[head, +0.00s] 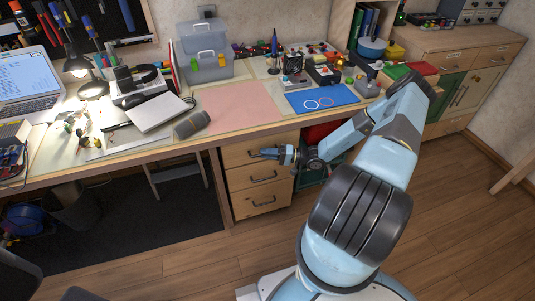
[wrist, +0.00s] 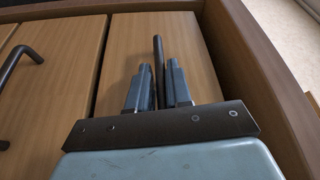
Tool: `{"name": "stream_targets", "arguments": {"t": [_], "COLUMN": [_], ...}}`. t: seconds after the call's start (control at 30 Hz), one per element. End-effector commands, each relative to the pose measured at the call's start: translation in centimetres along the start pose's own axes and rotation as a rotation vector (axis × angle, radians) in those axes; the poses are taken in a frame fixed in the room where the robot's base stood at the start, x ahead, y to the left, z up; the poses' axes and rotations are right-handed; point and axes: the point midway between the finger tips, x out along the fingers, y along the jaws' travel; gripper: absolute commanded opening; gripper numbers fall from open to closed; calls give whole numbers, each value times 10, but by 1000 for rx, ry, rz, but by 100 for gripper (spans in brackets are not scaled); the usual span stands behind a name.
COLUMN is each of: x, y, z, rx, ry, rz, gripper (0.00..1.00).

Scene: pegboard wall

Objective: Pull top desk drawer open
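The top drawer (head: 237,155) is the uppermost of three wooden drawers under the desk, and its front looks flush with the cabinet. My gripper (head: 266,152) is at that drawer's front. In the wrist view the fingers (wrist: 159,75) stand close together on either side of the dark bar handle (wrist: 158,48) of the top drawer (wrist: 125,50). They look shut on it, and the handle's end sticks out beyond the fingertips. The fingers and the mounting plate hide the rest of the handle.
The middle drawer (head: 240,177) and bottom drawer (head: 243,202) are closed below. In the wrist view the middle drawer's handle (wrist: 20,62) is at left and the wooden desk edge (wrist: 262,70) at right. Open floor (head: 200,265) lies before the drawers.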

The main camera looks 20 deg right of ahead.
Motion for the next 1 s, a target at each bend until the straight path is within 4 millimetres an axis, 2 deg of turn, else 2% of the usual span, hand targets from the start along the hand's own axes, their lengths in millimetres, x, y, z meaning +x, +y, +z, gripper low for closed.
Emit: {"name": "stream_targets", "arguments": {"t": [0.03, 0.17, 0.7, 0.87, 1.0], "x": [0, 0, -2, -7, -16], "y": [0, 0, 2, 0, -4], "z": [0, 0, 2, 13, 34], "rx": [0, 0, 2, 4, 6], "ry": [0, 0, 1, 3, 4], "rz": [1, 2, 5, 5, 6], "gripper": [12, 0, 0, 0, 0]}}
